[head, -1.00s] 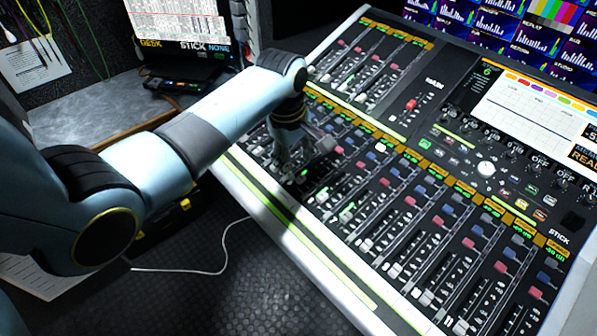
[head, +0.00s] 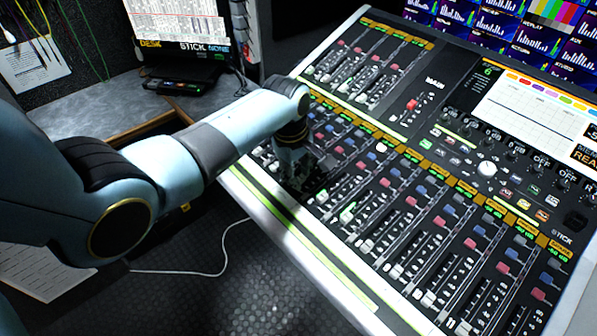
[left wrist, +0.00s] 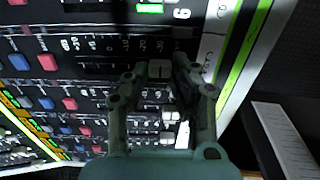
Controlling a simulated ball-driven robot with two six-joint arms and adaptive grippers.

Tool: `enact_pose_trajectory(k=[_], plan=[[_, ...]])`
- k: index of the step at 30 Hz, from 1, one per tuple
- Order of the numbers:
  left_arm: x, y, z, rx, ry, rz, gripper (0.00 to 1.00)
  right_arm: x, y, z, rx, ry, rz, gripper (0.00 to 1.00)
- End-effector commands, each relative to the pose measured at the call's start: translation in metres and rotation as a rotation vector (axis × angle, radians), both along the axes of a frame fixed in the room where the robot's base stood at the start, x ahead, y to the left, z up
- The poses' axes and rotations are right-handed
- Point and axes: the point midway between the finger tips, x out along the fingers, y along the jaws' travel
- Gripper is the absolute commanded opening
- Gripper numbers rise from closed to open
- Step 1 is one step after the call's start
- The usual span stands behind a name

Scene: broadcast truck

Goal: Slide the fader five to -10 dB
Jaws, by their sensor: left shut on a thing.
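My left gripper (head: 303,184) is over the lower left fader bank of the mixing console (head: 262,208). In the left wrist view the gripper (left wrist: 163,72) is shut on a pale fader cap (left wrist: 160,69), with the fingers on either side of it. The cap is mostly hidden by the gripper in the head view. I cannot read the number or the dB mark at this cap. My right gripper is not in view.
Other fader caps (head: 347,212) stand close by in neighbouring slots, with red and blue buttons above them. A screen panel (head: 530,105) is at the upper right. The floor (head: 250,275) in front of the console is clear apart from a thin white cable (head: 224,245).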

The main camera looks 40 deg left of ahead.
Motion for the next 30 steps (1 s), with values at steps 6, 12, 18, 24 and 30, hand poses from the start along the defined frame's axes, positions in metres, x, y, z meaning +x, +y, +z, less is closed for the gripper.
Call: enact_pose_trajectory(k=[6,12,18,24,30], plan=[[0.0,0.0,0.0,0.0,0.0,0.0,0.0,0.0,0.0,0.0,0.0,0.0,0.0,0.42],[0.009,-0.002,0.0,-0.001,-0.002,0.001,0.0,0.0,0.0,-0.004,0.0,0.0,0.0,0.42],[0.034,-0.009,0.004,-0.003,-0.001,0.001,0.0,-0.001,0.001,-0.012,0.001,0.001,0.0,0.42],[0.035,-0.009,0.005,-0.001,0.001,0.001,0.0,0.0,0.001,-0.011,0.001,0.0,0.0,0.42],[0.035,-0.009,0.005,-0.001,0.001,0.001,0.38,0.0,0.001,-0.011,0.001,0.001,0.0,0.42]])
